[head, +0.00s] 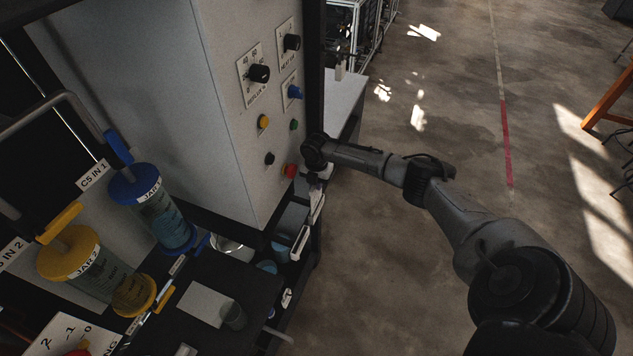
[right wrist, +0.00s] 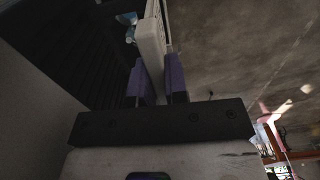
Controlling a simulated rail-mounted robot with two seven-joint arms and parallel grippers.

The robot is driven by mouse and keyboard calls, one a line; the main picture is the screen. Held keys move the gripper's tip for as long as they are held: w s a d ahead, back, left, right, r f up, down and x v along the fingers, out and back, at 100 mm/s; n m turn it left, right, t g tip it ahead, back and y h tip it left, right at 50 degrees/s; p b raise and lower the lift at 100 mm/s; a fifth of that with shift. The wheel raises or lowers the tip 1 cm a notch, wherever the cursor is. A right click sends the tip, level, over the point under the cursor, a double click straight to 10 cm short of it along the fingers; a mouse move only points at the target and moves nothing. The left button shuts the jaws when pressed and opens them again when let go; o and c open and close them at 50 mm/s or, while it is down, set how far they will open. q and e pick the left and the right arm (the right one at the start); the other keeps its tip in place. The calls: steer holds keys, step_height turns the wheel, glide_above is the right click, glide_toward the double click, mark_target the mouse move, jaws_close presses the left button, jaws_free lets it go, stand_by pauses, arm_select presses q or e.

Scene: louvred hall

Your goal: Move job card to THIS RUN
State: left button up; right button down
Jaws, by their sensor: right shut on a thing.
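My right gripper (head: 315,183) is at the right edge of the grey control cabinet, below its red button. It is shut on a thin pale piece, seemingly the job card (head: 317,206), which hangs below the fingers. In the right wrist view the two purple fingers (right wrist: 158,82) stand on either side of this pale, edge-on card (right wrist: 151,42). Its printing cannot be read. Two more pale pieces, a nearer one (head: 300,242) and a lower one (head: 287,298), sit along the dark frame below. No THIS RUN label is legible. My left gripper is not in view.
The control cabinet (head: 215,120) with knobs and buttons stands close left of my right gripper. Jars with blue (head: 135,185) and yellow (head: 68,252) lids stand at left. A pale bench (head: 345,95) is behind. Open floor (head: 400,270) lies to the right.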

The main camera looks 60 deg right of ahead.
steer(key=shift+f, duration=0.25)
steer(key=c, duration=1.1)
jaws_free()
steer(key=shift+o, duration=0.2)
steer(key=shift+r, duration=0.1)
step_height(320, 180, up, 7)
steer(key=p, duration=0.6)
steer(key=shift+p, duration=0.4)
